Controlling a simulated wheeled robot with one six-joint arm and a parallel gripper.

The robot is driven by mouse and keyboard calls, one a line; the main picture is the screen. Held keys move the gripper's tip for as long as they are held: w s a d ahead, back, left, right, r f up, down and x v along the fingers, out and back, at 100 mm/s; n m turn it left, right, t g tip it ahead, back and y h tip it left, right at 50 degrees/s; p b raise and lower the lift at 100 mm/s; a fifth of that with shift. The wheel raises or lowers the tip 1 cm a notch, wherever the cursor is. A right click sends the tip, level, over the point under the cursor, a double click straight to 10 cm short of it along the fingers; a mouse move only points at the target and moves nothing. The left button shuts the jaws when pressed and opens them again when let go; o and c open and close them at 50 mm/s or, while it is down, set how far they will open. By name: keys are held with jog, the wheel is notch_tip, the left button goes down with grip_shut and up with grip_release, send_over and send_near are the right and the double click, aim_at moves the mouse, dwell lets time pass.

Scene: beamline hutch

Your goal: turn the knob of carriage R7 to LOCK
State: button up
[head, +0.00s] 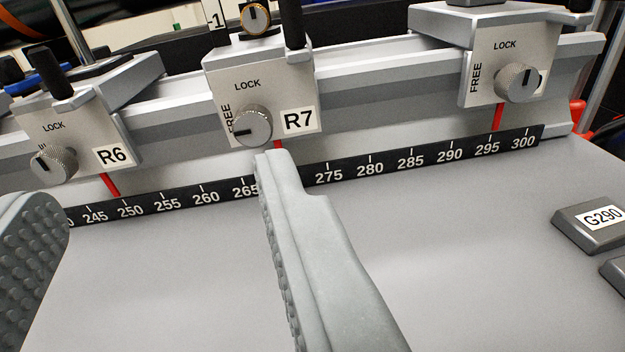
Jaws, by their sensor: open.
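Carriage R7 (220,75) sits on the rail at upper centre, with its R7 label right of its round knurled knob (254,126). The knob's black mark points left, toward the word FREE; LOCK is printed above the knob. My gripper (158,178) is open and empty, its two ribbed grey fingers wide apart. The right fingertip is just below the R7 knob in the picture, and I cannot tell whether it touches anything. It hides part of the scale near 270 and most of R7's red pointer. The left finger is at the lower left edge, below carriage R6.
Carriage R6 (90,120) stands to the left, its knob mark pointing left. Another carriage (476,60) stands to the right, its knob mark pointing up. The black scale (390,160) runs along the rail's foot. A dark G290 block (580,232) lies at right; the middle bench is clear.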

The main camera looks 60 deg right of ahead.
aim_at(252, 130)
notch_tip(252, 130, down, 5)
jog(key=g+h, duration=0.2)
jog(key=g, duration=0.1)
jog(key=shift+m, duration=0.3)
jog(key=x, duration=1.7)
jog(key=shift+w+a+f, duration=0.1)
jog(key=shift+f, duration=0.3)
jog(key=c, duration=1)
